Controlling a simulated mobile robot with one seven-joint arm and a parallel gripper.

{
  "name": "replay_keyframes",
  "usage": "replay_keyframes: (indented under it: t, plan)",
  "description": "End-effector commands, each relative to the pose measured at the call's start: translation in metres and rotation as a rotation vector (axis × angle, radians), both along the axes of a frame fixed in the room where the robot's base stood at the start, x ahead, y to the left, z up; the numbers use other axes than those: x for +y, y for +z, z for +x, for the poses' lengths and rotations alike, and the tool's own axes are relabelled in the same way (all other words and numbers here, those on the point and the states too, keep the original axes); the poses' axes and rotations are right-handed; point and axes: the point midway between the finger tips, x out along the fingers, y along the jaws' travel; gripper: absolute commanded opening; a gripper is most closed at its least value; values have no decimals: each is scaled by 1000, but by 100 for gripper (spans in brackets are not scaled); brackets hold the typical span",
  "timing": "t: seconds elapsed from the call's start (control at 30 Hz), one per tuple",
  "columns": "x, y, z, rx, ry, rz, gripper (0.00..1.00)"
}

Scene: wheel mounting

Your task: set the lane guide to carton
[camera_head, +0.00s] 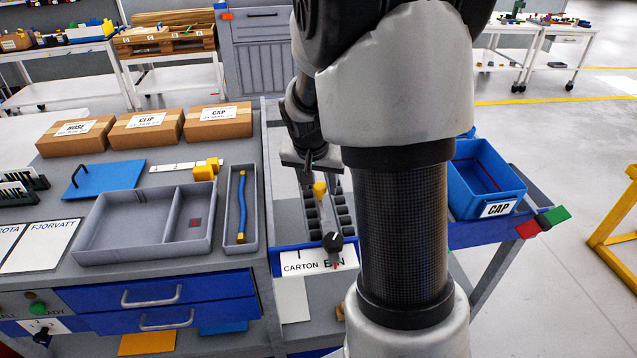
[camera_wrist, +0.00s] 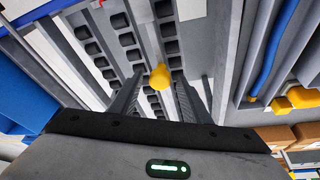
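The lane guide (camera_head: 326,215) is a grey bar with a yellow knob (camera_head: 319,189) at its far end and a black round part at its near end. It lies along the black rollers above a white label (camera_head: 310,261) reading CARTON on the left and BIN on the right. My gripper (camera_head: 314,172) points down at the yellow knob. In the wrist view the knob (camera_wrist: 160,77) shows between the two open fingers (camera_wrist: 158,92), with gaps at both sides. Whether the fingertips reach down beside the knob is unclear. My arm hides part of the right side.
A blue CAP bin (camera_head: 482,180) stands right of the lane. A grey tray (camera_head: 130,250) and a narrow tray with a blue hose (camera_head: 242,205) lie on the left bench. Cartons (camera_head: 145,128) stand behind them.

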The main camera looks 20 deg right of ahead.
Motion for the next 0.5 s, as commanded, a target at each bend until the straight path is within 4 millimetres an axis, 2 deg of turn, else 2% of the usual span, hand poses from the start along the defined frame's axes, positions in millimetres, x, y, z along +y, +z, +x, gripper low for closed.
replay_keyframes:
  t: [0.03, 0.23, 0.4, 0.5]
  plan:
    - [0, 0, 0, 0, 0, 0, 34]
    - [0, 0, 0, 0, 0, 0, 0]
    - [2, 0, 1, 0, 1, 0, 0]
    - [17, -3, 5, -1, 6, 0, 0]
